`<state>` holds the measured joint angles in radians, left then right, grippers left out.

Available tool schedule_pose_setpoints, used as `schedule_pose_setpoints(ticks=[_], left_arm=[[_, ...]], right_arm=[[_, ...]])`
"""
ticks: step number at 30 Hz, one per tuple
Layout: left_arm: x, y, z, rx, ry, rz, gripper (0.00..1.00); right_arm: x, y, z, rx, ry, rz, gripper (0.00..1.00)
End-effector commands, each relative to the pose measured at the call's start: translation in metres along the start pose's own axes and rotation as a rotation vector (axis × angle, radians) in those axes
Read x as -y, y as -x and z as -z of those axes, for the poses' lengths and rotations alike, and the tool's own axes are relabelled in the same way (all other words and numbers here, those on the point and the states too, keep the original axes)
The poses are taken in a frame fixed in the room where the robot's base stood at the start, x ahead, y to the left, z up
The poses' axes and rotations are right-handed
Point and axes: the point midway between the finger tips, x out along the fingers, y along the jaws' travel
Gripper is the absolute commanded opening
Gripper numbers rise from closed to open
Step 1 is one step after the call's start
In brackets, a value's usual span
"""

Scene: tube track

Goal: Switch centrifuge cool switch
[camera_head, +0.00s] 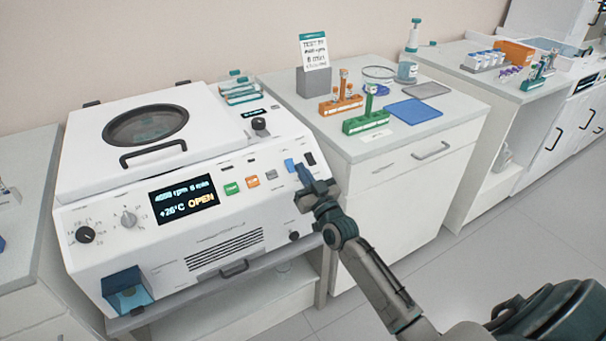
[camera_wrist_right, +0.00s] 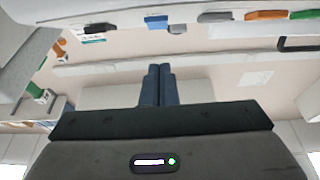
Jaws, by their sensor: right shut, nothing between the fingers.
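The white centrifuge (camera_head: 90,205) stands on the bench at the left. Its display (camera_head: 183,199) reads about 4000 rpm, 6 min, +26°C and OPEN. A blue switch (camera_head: 290,165) sits at the right of its front panel, beside a black switch (camera_head: 310,158); it also shows in the right wrist view (camera_wrist_right: 156,22). I cannot tell which one is the cool switch. My right gripper (camera_head: 304,173) is shut and empty, its fingers pointing at the panel near the blue switch. In the right wrist view, the shut fingers (camera_wrist_right: 157,72) line up with it, with a visible gap.
A green button (camera_head: 231,188), orange button (camera_head: 252,181) and grey switch (camera_head: 271,174) sit left of the blue switch. Two knobs (camera_head: 86,235) (camera_head: 128,219) are at the panel's left. A cabinet (camera_head: 400,165) with orange and green racks stands close on the right.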

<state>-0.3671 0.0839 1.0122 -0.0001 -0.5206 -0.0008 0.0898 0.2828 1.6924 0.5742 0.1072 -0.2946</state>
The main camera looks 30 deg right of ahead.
Motion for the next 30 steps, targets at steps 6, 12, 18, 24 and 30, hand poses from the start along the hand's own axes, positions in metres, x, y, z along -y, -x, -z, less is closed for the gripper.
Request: schedule_pose_setpoints(ticks=[6, 12, 18, 24, 30], left_arm=[[0.0, -0.003, -0.006, 0.0, 0.001, 0.0, 0.36], [0.0, -0.002, 0.0, -0.002, 0.0, 0.0, 0.36], [-0.001, 0.001, 0.004, -0.002, 0.0, 0.0, 0.36], [-0.001, 0.002, 0.006, -0.003, 0.0, -0.001, 0.36], [-0.001, 0.002, 0.006, -0.003, 0.0, -0.001, 0.36]], right_arm=[[0.0, 0.045, -0.009, 0.006, 0.0, 0.001, 0.0], [0.0, 0.08, -0.014, 0.003, 0.001, 0.001, 0.0], [0.0, 0.096, -0.017, 0.001, 0.0, 0.001, 0.0], [0.0, 0.098, -0.016, 0.0, 0.0, 0.0, 0.0], [0.0, 0.098, -0.016, 0.0, 0.0, 0.0, 0.0]])
